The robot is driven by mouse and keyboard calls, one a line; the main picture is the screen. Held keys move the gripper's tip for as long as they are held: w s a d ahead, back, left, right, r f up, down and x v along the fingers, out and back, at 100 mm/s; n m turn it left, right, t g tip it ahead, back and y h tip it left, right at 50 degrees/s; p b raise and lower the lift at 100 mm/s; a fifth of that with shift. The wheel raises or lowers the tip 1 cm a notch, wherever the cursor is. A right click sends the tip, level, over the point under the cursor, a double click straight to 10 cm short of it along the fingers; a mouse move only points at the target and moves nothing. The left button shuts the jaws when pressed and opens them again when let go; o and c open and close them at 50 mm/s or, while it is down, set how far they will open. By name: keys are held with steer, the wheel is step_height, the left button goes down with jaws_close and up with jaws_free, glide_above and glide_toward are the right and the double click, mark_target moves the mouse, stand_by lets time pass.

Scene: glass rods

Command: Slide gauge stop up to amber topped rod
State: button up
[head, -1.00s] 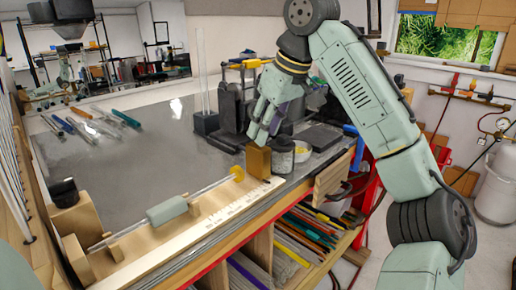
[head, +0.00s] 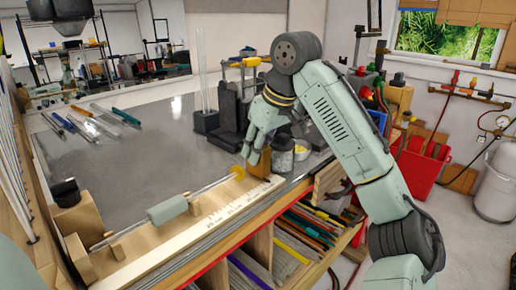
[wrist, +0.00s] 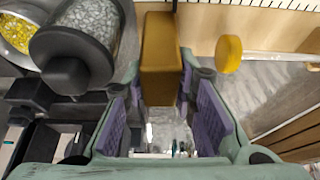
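The gauge stop, a brown wooden block (head: 263,164), stands at the right end of the wooden gauge with its ruled scale (head: 228,206). The amber topped rod (head: 212,186) is clear and lies along the gauge, its amber disc (head: 238,172) a short gap left of the block. In the wrist view the disc (wrist: 229,54) is right of the block (wrist: 160,58), clearly apart from it. My gripper (head: 254,152) is down at the block. Its purple-padded fingers (wrist: 161,72) stand on either side of the block, close to its faces, with no clear grip on it.
A pale green sleeve (head: 167,210) surrounds the rod's middle. Dark stands (head: 228,118) are further back. The grey bench middle is clear.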

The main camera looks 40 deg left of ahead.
jaws_close()
steer(key=shift+s, duration=1.3)
steer(key=shift+o, duration=2)
jaws_free()
steer(key=shift+r, duration=0.1)
steer(key=v, duration=1.1)
steer(key=shift+r, duration=0.4)
steer(key=shift+c, duration=0.3)
